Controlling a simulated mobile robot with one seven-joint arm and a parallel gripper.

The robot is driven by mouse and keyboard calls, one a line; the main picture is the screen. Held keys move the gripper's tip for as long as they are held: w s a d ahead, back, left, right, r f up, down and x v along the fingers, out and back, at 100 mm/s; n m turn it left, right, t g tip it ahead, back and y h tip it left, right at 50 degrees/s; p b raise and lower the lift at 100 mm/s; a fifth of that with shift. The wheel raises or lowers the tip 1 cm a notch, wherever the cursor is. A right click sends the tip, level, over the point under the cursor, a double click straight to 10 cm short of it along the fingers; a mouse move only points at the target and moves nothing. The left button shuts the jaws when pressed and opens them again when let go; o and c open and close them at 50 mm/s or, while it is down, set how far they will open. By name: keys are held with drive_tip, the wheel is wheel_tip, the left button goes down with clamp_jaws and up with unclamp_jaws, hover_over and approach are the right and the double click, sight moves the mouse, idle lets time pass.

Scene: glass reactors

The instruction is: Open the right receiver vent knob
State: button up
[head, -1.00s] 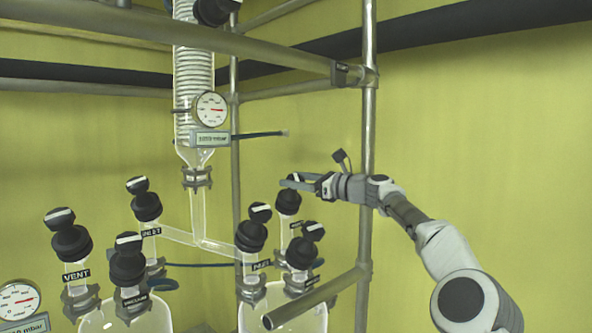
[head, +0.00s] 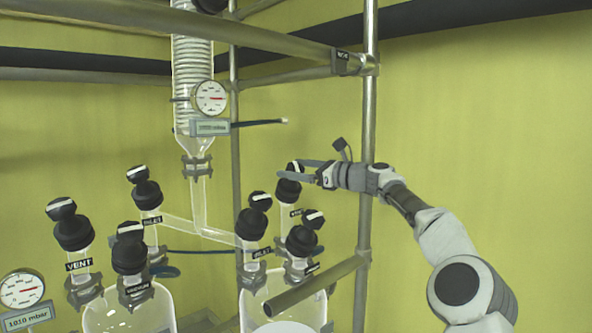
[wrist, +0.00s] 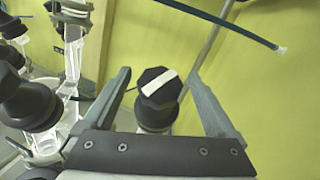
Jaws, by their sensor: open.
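The right receiver vent knob is a black knob with a white bar on top, at the rear of the right receiver (head: 284,293). In the head view the knob (head: 295,167) shows beside my gripper's fingers. In the wrist view the knob (wrist: 159,88) lies between the two open fingers, with a gap on each side. My gripper (head: 290,170) is open and reaches in from the right. In the wrist view my gripper (wrist: 160,95) holds nothing. The small label below the knob is too small to read.
Other black knobs stand close by on the right receiver, including the inlet knob (head: 259,200) and a front right knob (head: 313,219). A metal rail (head: 315,284) crosses in front. An upright post (head: 366,130) stands beside my wrist. The yellow wall behind is clear.

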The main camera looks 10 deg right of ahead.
drive_tip(key=shift+f+m+t+b, duration=0.2)
drive_tip(key=shift+m+t+b, duration=0.1)
drive_tip(key=shift+b, duration=0.65)
drive_tip(key=shift+h+b, duration=0.3)
drive_tip(key=shift+b, duration=0.2)
drive_tip(key=m+t+h+b, duration=0.3)
drive_tip(key=m+b, duration=0.1)
drive_tip(key=b, duration=0.2)
drive_tip(key=shift+a+r+m+t+h+b, duration=0.1)
drive_tip(key=shift+m+t+h+b, duration=0.65)
drive_tip(key=shift+m+h, duration=0.35)
drive_tip(key=shift+r+m+t+h, duration=0.25)
drive_tip(key=shift+m+t+h, duration=0.1)
drive_tip(key=shift+m+h, duration=0.55)
drive_tip(key=shift+r+m+h+p, duration=0.25)
drive_tip(key=shift+m+h+p, duration=0.45)
drive_tip(key=shift+m+p, duration=0.4)
drive_tip(key=m+h+p, duration=0.1)
drive_tip(key=h+p, duration=0.1)
drive_tip(key=p, duration=0.1)
drive_tip(key=shift+m+t, duration=0.3)
drive_tip(key=shift+h+p, duration=0.3)
drive_tip(key=shift+p, duration=0.35)
drive_tip(key=m+h+p, duration=0.4)
drive_tip(key=m+p, duration=0.1)
drive_tip(key=p, duration=1)
drive_tip(key=shift+g+h, duration=0.4)
